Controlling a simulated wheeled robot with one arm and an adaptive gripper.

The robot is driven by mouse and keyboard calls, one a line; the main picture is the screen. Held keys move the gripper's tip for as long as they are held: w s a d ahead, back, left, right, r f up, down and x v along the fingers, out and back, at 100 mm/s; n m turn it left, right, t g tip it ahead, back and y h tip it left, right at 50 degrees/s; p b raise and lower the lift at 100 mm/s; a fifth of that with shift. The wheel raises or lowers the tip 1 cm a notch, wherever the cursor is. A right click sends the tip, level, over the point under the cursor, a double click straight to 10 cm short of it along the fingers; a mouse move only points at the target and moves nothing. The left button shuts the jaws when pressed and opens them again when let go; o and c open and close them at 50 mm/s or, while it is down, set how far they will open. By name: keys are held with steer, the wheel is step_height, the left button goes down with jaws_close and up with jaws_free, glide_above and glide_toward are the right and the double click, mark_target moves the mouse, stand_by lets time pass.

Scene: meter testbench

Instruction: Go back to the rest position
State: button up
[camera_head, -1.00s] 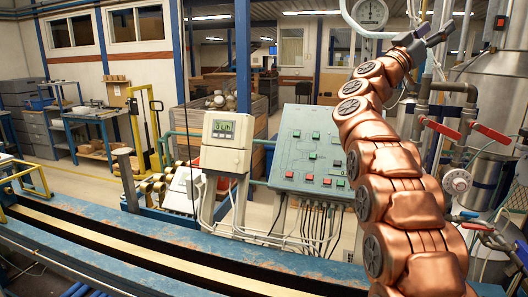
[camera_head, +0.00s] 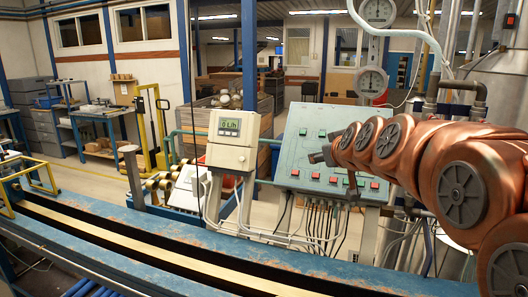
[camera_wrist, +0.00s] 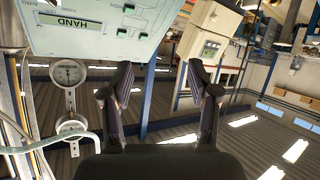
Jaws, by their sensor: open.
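My copper-coloured arm comes in from the right, and my gripper (camera_head: 330,172) is in front of the lower right part of the sloped control panel (camera_head: 303,134). In the wrist view my gripper (camera_wrist: 160,82) shows two dark fingers spread well apart, with nothing between them. That view is upside down. The panel (camera_wrist: 88,28) fills its upper left, with a "HAND" label. I cannot tell whether the gripper touches the panel in the head view.
A meter box (camera_head: 231,138) with a display stands left of the panel. Round gauges (camera_head: 371,82) and pipes are behind the arm at right. A blue rail bench (camera_head: 200,239) runs across the front. A yellow pallet truck (camera_head: 152,125) stands at back left.

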steer(key=s+a+f+g, duration=0.2)
steer(key=s+f+g, duration=0.3)
steer(key=s+f, duration=0.7)
steer(key=s+d+f+m+g, duration=0.1)
steer(key=s+f+g, duration=0.2)
steer(key=s, duration=0.8)
steer(key=s+d+f+m+g+h, duration=0.1)
steer(key=s+d+f+g, duration=0.1)
steer(key=s+f, duration=0.5)
steer(key=s+d+f+m+g, duration=0.1)
steer(key=s+f+g, duration=0.3)
steer(key=s, duration=1.1)
steer(key=shift+s+d+f+m+g+h, duration=0.2)
steer(key=shift+d+f+m+g+h, duration=0.1)
steer(key=shift+f+g, duration=0.15)
